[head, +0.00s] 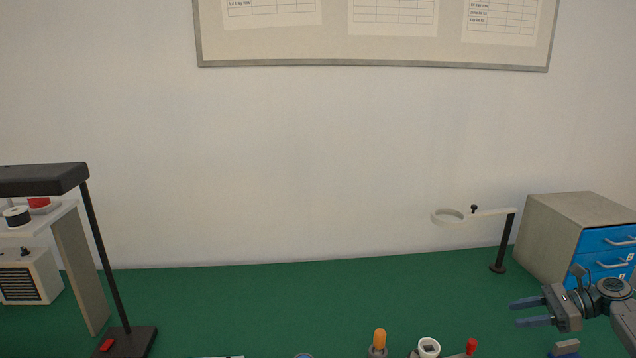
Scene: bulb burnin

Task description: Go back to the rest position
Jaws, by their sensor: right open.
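My right gripper (525,313) is at the lower right, over the green bench top. Its two blue-grey fingers point left and stand apart, with nothing between them. My left gripper is not in this view. An orange bulb (379,338) stands upright in a holder at the bottom edge, left of my right gripper. A white socket (428,346) and a small red-topped part (471,346) stand beside it, cut off by the frame's lower edge.
A black desk lamp (104,255) and a white shelf with spools (75,265) stand at the left. A ring stand (506,242) and a blue drawer cabinet (556,240) are at the right. The middle of the green bench (270,295) is clear.

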